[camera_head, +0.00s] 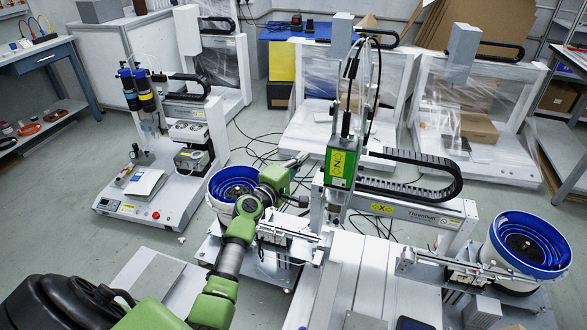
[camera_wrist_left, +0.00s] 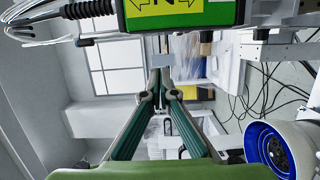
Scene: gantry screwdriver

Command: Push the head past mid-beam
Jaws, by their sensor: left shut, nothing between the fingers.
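The green head (camera_head: 341,164) with a yellow Z label sits near the left end of the horizontal gantry beam (camera_head: 436,219). My left gripper (camera_head: 303,158) is shut and empty, with its tips just left of the head. A small gap shows between the tips and the head in the head view. In the left wrist view the head (camera_wrist_left: 185,14) fills the top, and the closed fingertips of my left gripper (camera_wrist_left: 165,64) lie just below it. Whether they touch cannot be told there. My right gripper is not in view.
A blue feeder bowl (camera_head: 232,186) stands close to my left arm, and another blue bowl (camera_head: 529,244) stands at the right. A black cable chain (camera_head: 420,165) curves behind the beam. Loose cables lie on the floor behind. Plastic-covered machines stand farther back.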

